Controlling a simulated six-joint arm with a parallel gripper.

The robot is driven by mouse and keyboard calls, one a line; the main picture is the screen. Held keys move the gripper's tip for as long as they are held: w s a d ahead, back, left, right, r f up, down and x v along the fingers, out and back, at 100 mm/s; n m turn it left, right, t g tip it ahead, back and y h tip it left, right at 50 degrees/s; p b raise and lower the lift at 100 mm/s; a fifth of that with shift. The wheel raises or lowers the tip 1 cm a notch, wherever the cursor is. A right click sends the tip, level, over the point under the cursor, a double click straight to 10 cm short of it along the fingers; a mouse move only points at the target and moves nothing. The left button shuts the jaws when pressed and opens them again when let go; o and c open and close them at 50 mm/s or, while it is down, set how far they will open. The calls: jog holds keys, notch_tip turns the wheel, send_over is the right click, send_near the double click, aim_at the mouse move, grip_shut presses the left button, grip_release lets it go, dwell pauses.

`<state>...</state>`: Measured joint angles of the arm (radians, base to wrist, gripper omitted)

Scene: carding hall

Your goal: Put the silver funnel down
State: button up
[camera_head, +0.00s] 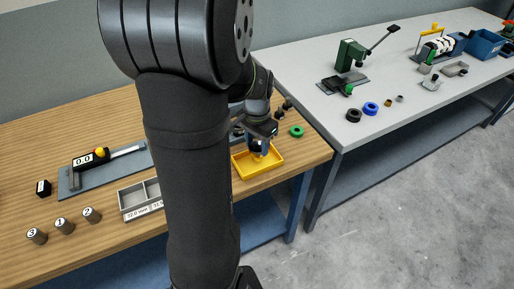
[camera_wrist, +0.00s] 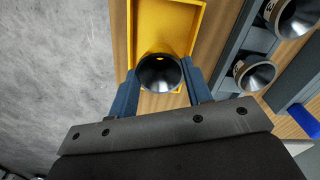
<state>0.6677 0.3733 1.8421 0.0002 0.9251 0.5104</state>
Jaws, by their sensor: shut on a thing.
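My gripper (camera_wrist: 161,84) has its two blue fingers on either side of the silver funnel (camera_wrist: 160,74), shut on it. The funnel's dark, shiny round mouth faces the wrist camera, and a small yellow spot shows through its hole. Behind the funnel in the wrist view is the yellow tray (camera_wrist: 199,18), with the funnel over its near edge. In the head view my gripper (camera_head: 260,145) is at the yellow tray (camera_head: 270,172), near the wooden table's right end. The funnel is mostly hidden there, and I cannot tell whether it touches the tray.
Two other funnels (camera_wrist: 254,73) (camera_wrist: 296,17) sit in a grey rack to the right in the wrist view. A green ring (camera_head: 297,131) lies behind the tray. A grey compartment box (camera_head: 133,198) and numbered cylinders (camera_head: 64,226) stand left. A grey table (camera_head: 330,126) is at right.

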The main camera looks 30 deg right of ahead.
jog(key=shift+f, duration=1.2)
jog(key=o, duration=1.1)
jog(key=shift+f, duration=0.15)
notch_tip(320, 180, up, 12)
jog(key=shift+r, duration=0.2)
notch_tip(320, 180, down, 12)
jog(key=shift+f, duration=0.25)
jog(key=shift+r, duration=2.1)
